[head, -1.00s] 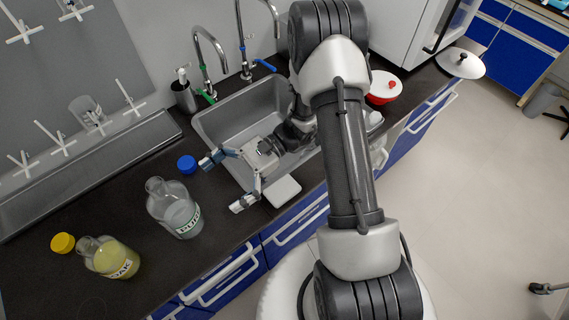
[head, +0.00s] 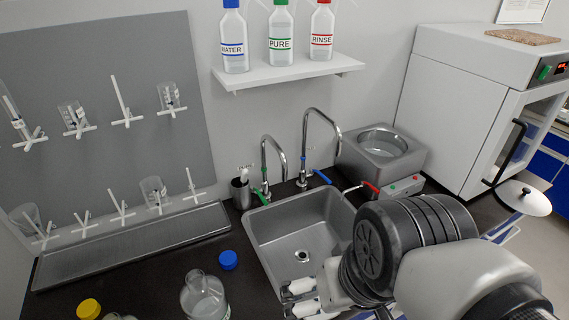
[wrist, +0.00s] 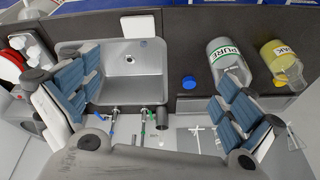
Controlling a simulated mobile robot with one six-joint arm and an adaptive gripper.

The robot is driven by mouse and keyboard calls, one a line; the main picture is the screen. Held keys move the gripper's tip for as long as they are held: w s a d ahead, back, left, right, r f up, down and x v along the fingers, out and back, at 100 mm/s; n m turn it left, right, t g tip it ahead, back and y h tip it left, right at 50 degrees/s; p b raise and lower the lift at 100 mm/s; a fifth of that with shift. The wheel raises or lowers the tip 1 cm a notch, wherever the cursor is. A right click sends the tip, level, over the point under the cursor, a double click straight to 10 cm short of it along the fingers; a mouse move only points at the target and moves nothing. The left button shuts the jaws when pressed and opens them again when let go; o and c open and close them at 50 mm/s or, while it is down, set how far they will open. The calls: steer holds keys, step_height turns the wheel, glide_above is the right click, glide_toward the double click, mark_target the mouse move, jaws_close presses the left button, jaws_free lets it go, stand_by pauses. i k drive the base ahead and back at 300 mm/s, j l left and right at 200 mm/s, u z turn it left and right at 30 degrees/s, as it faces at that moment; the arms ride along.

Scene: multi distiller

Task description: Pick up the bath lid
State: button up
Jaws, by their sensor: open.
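The bath lid appears to be the pale round disc with a dark knob (head: 523,197) at the right of the head view, in front of the white cabinet and seeming to jut past the counter edge. What supports it is not clear. The metal bath (head: 382,150) stands behind and right of the sink, its round opening uncovered. My gripper (head: 303,297) is low at the sink's front edge, left of the lid and well apart from it. In the wrist view my gripper (wrist: 152,75) is open, its blue-grey fingers wide apart with nothing between them.
The sink (head: 262,222) has two tall taps behind it. A clear bottle (head: 203,297), a blue cap (head: 228,260) and a yellow cap (head: 89,308) are left of it. A shelf (head: 290,74) holds spray bottles. The white cabinet (head: 450,110) stands behind the lid.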

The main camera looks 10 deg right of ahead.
mark_target(522, 197)
steer(key=z, duration=2)
steer(key=i+l+u, duration=0.1)
steer(key=u, duration=0.3)
steer(key=i+l+u, duration=0.15)
steer(key=u, duration=0.3)
steer(key=i+l+u, duration=0.2)
steer(key=u, duration=0.2)
steer(key=i+l, duration=0.15)
steer(key=l, duration=0.2)
steer(key=i+l+u, duration=0.15)
steer(key=l, duration=0.25)
steer(key=i+l, duration=0.2)
steer(key=l, duration=0.15)
steer(key=i+l+u, duration=0.1)
steer(key=l, duration=0.3)
steer(key=i+l+u, duration=0.1)
steer(key=l, duration=0.3)
steer(key=i+l, duration=0.2)
steer(key=l, duration=0.2)
steer(key=i+l+u, duration=0.1)
steer(key=l, duration=0.3)
steer(key=i+l+u, duration=0.1)
steer(key=l, duration=0.3)
